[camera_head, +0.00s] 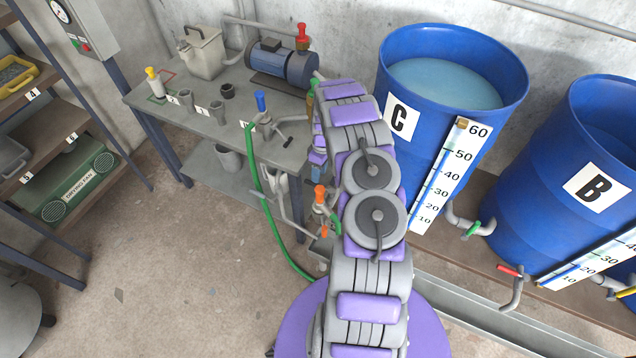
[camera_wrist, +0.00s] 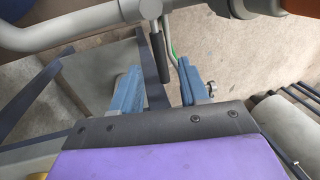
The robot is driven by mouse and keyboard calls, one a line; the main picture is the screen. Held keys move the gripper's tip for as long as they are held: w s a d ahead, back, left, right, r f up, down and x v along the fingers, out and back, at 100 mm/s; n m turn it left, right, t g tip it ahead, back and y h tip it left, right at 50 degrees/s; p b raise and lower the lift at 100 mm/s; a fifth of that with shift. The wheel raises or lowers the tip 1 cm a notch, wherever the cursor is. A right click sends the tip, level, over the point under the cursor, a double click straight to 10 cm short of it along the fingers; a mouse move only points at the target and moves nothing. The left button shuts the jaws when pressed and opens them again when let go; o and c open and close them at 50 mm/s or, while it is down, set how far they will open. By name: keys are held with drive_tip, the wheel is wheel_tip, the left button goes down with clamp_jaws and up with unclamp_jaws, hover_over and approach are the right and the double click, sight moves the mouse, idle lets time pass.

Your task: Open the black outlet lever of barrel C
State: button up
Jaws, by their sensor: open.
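Barrel C (camera_head: 410,75) is a blue drum with a white "C" label and a level scale, holding pale liquid. No black lever shows on it in the head view, where my arm covers the area to its left. In the wrist view, a black lever (camera_wrist: 159,58) hangs from a grey pipe (camera_wrist: 75,27). My gripper (camera_wrist: 158,70) is open, with one blue finger on each side of the lever. The lever lies between the fingertips in the picture; I cannot tell its depth or whether it touches them.
Barrel B (camera_head: 540,140) stands right of barrel C. A green-handled valve (camera_head: 472,230) and a red lever (camera_head: 511,270) sit low near the barrels. A workbench (camera_head: 215,125) with a pump (camera_head: 285,65) is at the back left. A green hose (camera_head: 256,180) drops to the open floor.

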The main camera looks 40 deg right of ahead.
sight(315, 184)
drive_tip(key=f, duration=0.3)
drive_tip(key=f+b, duration=0.1)
drive_tip(key=f, duration=0.1)
drive_tip(key=shift+s+a, duration=0.2)
drive_tip(key=shift+a, duration=0.15)
clamp_jaws()
